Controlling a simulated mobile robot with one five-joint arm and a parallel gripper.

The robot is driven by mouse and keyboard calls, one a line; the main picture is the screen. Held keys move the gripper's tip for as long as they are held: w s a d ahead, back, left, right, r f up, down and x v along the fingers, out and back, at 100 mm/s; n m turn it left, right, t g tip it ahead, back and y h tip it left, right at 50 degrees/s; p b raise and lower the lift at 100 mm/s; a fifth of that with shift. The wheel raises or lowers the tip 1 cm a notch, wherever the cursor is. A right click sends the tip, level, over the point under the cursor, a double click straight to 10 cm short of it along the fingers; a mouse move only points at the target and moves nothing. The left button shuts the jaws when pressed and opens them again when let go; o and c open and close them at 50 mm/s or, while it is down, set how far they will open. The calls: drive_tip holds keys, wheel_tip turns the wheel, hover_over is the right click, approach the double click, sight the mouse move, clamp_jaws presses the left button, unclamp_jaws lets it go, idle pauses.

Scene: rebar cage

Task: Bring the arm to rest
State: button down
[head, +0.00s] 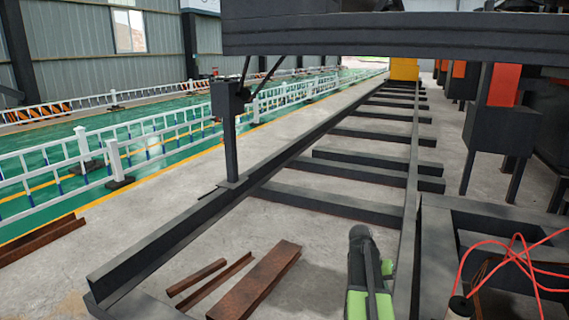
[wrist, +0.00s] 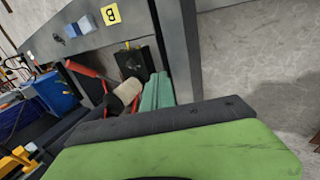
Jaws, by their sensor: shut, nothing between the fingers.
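My arm (head: 368,275), black and green, rises at the bottom of the head view, right of centre, over the concrete floor just left of a dark frame rail. In the wrist view my gripper (wrist: 165,125) fills the lower part as a green body with a dark grey edge. It is shut with nothing held. Its fingertips are not clearly seen. Beyond its edge are a beige spool (wrist: 126,92) and teal bars (wrist: 157,92), apparently not gripped.
A dark rebar-cage frame (head: 330,203) runs away along the floor. Rusty steel pieces (head: 255,283) lie left of my arm. Red cable (head: 520,255) loops over a dark bench at right. A dark beam (head: 380,38) crosses overhead. A blue box (wrist: 55,92) stands left in the wrist view.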

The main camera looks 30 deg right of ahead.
drive_tip(key=w+a+f+n+t, duration=0.1)
drive_tip(key=w+a+n, duration=0.15)
drive_tip(key=a, duration=0.65)
drive_tip(key=w+a+n+t, duration=0.1)
drive_tip(key=w+a, duration=0.3)
drive_tip(key=a, duration=0.5)
drive_tip(key=w+a+f+n+t, duration=0.15)
drive_tip(key=w+a, duration=0.25)
drive_tip(key=a, duration=0.5)
drive_tip(key=s+a+n+y, duration=0.2)
drive_tip(key=a+n, duration=0.1)
drive_tip(key=a, duration=0.7)
drive_tip(key=s+a+n+y, duration=0.2)
drive_tip(key=a, duration=0.8)
wheel_tip(320, 180, up, 29)
drive_tip(key=w+p, duration=0.1)
drive_tip(key=p, duration=2.8)
drive_tip(key=shift+d, duration=0.2)
drive_tip(key=shift+f+t, duration=0.1)
drive_tip(key=shift+t, duration=0.15)
